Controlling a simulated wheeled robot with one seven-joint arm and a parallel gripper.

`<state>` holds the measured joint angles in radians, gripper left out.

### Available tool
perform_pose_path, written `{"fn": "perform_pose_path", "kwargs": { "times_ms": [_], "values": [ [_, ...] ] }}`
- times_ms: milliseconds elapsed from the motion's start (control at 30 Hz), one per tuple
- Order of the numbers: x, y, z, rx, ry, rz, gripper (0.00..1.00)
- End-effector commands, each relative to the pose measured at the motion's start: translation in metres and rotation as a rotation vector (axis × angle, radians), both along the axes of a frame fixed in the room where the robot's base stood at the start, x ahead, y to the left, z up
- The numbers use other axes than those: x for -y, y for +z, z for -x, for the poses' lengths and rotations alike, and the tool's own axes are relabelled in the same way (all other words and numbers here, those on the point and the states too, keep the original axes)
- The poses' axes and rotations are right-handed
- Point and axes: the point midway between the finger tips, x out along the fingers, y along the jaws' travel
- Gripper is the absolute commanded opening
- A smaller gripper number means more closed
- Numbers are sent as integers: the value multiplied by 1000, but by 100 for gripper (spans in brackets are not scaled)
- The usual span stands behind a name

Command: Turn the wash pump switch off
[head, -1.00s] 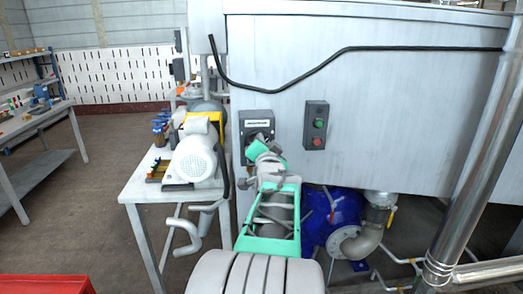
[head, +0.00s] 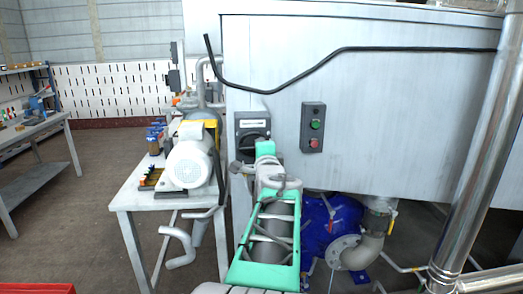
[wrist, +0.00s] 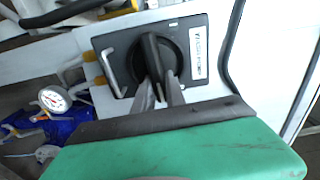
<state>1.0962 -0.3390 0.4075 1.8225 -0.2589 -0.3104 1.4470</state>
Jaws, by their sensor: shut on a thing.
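The wash pump switch is a dark box with a black rotary knob and a white label, on the metal cabinet's left part. In the head view, the switch box (head: 240,124) is partly hidden by my green arm. In the wrist view, the box's label (wrist: 196,52) reads roughly "wash pump", and the knob (wrist: 151,48) has a raised bar. My gripper (wrist: 161,90) has its two grey fingertips closed around the lower end of that bar. In the head view, my gripper (head: 264,141) is at the switch, with its fingertips hidden.
A push-button box (head: 312,127) with green and red buttons is right of the switch. A white motor (head: 190,163) stands on a table at left. A blue pump (head: 325,222) is below the cabinet (head: 400,110). A black cable runs above.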

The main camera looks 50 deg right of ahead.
Motion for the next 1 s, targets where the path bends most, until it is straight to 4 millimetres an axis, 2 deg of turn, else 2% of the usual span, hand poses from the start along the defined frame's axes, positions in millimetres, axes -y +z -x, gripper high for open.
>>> {"fn": "perform_pose_path", "kwargs": {
  "times_ms": [633, 667, 900, 1000],
  "values": [
    [0, -1, 0, 45, -1, -40, 0],
    [0, -1, 0, 45, -1, -40, 16],
    [0, -1, 0, 44, 0, -39, 36],
    [0, -1, 0, 44, 0, -39, 37]
  ]
}}
